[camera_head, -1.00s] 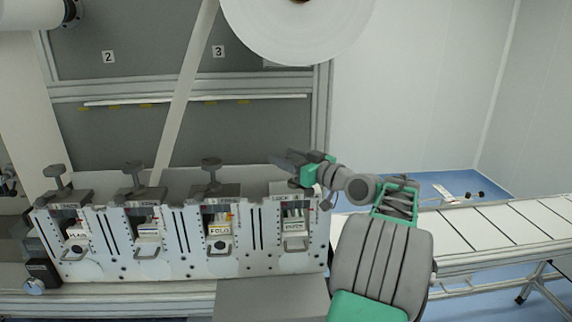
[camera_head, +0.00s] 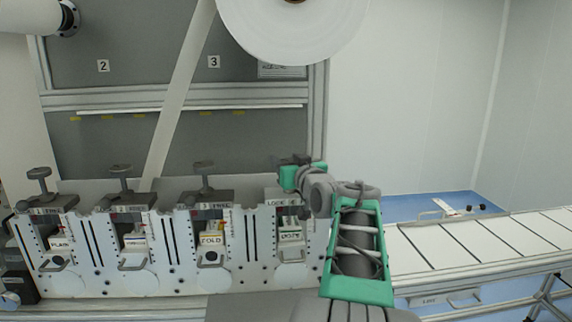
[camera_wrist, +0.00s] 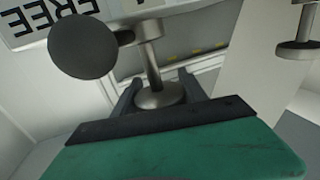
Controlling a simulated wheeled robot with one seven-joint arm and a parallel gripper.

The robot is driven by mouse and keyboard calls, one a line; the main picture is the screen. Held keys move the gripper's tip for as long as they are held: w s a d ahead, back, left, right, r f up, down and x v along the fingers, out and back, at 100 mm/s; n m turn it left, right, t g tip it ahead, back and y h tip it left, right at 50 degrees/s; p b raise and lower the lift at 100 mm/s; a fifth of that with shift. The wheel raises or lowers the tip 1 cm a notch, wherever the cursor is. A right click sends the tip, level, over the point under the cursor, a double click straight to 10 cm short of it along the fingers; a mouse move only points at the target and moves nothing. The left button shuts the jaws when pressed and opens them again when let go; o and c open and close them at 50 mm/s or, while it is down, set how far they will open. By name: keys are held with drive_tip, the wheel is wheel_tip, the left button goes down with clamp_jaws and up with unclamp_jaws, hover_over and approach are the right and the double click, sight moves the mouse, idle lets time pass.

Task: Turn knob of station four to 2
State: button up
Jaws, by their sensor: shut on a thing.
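Station four (camera_head: 291,228) is the rightmost of the row, marked "LOCK 4". In the head view my gripper (camera_head: 288,168) is over its top and hides its knob. In the wrist view the grey knob (camera_wrist: 159,97) has a rounded end between the two dark fingers of my gripper (camera_wrist: 158,92), which are shut on it. A metal stem runs from that end, with a dark round ball (camera_wrist: 83,48) beside it. A "FREE" label (camera_wrist: 50,17) shows upside down at the top left. The number the knob points to cannot be read.
Stations one to three stand left of station four, with grey T-shaped knobs, such as station three's (camera_head: 204,168). A white web (camera_head: 180,95) runs down from a large roll (camera_head: 292,28). A conveyor (camera_head: 480,240) lies to the right.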

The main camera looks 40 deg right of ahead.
drive_tip(key=o, duration=1.3)
drive_tip(key=shift+o, duration=0.2)
drive_tip(key=shift+s, duration=0.1)
drive_tip(key=b+v, duration=0.2)
drive_tip(key=v, duration=0.5)
drive_tip(key=shift+s, duration=0.3)
drive_tip(key=shift+a, duration=0.1)
